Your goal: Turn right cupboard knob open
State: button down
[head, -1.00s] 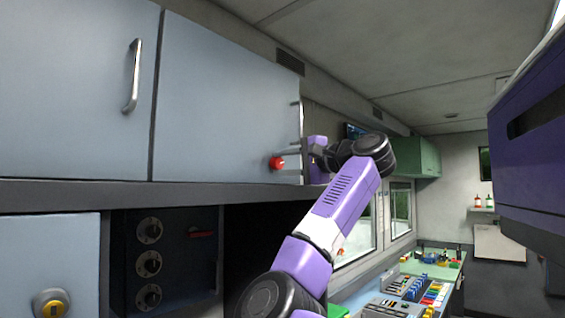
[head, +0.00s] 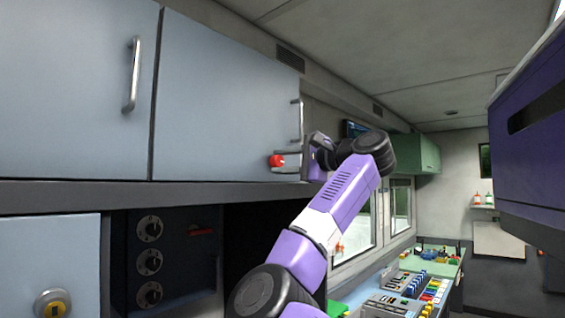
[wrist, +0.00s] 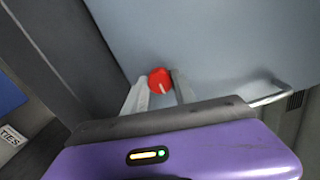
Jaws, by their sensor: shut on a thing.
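The right cupboard door (head: 225,100) is a pale blue-grey panel and looks closed. Its red knob (head: 275,161) sits near the lower right corner. In the wrist view the knob (wrist: 159,76) shows a white pointer mark directed down and slightly right. My gripper (head: 284,161) reaches the knob from the right. In the wrist view its two grey fingers (wrist: 160,88) are on either side of the knob, shut on it. The fingertips partly hide the knob's sides.
The right door has a vertical metal handle (head: 300,120), close to my gripper. The left cupboard door (head: 70,90) has its own handle (head: 133,75). A dark ledge (head: 120,196) runs below the doors. Below it is a dark panel with dials (head: 150,262).

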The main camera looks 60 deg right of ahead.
jog(key=c, duration=1)
grip_release()
jog(key=shift+b+v, duration=2.15)
jog(key=shift+v, duration=1.75)
